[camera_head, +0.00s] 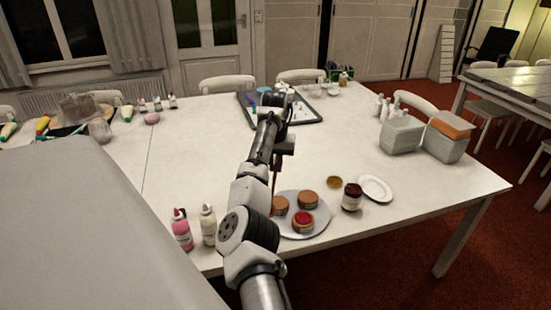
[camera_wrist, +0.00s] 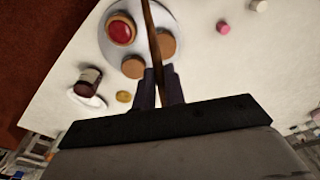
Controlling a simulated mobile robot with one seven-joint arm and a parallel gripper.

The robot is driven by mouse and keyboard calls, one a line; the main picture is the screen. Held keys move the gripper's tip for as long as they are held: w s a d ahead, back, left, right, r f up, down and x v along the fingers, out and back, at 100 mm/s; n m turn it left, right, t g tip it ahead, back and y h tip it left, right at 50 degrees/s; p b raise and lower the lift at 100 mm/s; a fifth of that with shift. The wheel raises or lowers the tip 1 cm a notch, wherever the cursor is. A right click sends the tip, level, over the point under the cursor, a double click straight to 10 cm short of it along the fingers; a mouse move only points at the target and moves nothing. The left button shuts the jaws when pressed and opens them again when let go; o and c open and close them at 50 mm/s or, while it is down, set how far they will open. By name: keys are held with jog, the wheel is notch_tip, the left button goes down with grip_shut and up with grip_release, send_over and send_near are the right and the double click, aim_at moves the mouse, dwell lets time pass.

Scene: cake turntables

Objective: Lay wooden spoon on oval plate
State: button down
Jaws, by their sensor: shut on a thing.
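The wooden spoon (camera_wrist: 152,30) is held between the fingers of my gripper (camera_wrist: 158,72), which is shut on it. In the wrist view its brown length points away from the fingers, across the round board with cakes. In the head view a thin dark red-brown length of the spoon (camera_head: 274,176) hangs below my gripper (camera_head: 283,150), above the table. The oval plate (camera_head: 376,188) is white and empty, near the table's front right, apart from my gripper and to its right. In the wrist view the plate (camera_wrist: 90,101) is partly hidden by the jar.
A round grey board (camera_head: 315,228) with three small cakes lies below my gripper. A dark jar (camera_head: 352,198) stands between this board and the oval plate, near a gold lid (camera_head: 334,182). Two bottles (camera_head: 182,231) stand left of my arm. White tubs (camera_head: 402,135) stand behind the plate.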

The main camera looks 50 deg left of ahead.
jog(key=shift+w+f, duration=0.35)
jog(key=shift+w, duration=0.1)
jog(key=shift+s+r, duration=0.15)
jog(key=shift+r, duration=0.05)
jog(key=shift+f, duration=0.1)
jog(key=d+f+m, duration=0.2)
jog(key=d+f, duration=1)
jog(key=d, duration=0.6)
jog(key=s+d+f+m, duration=0.1)
jog(key=d+f+m, duration=0.2)
jog(key=d+f, duration=0.9)
jog(key=s+d+f+m, duration=0.1)
jog(key=d+f+m, duration=0.1)
jog(key=d+f, duration=1.1)
jog(key=d, duration=1.2)
jog(key=shift+d+m+h, duration=0.25)
jog(key=shift+m+h, duration=0.15)
